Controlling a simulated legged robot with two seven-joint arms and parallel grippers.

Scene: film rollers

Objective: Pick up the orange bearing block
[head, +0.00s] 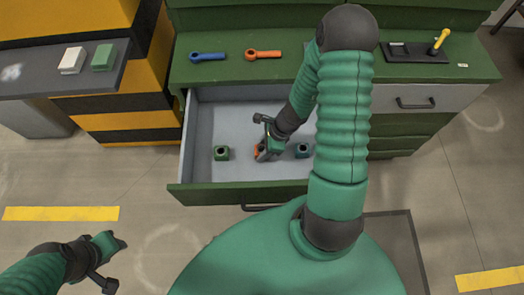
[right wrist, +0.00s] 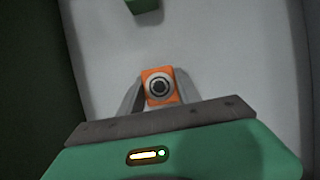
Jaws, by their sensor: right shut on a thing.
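The orange bearing block (head: 260,152) is in the open drawer (head: 237,104), mostly covered by my right gripper (head: 264,146) in the head view. In the right wrist view, the orange bearing block (right wrist: 159,87) sits between the two fingers of my right gripper (right wrist: 158,97), with its round bore facing the camera. The right gripper is shut on it. I cannot tell whether the block touches the drawer floor. My left gripper (head: 112,262) is at the lower left, over the floor and away from the drawer; its jaw state is unclear.
A green block (head: 221,153) lies left of the gripper in the drawer, and a dark blue block (head: 302,150) lies right. The drawer walls surround my right gripper.

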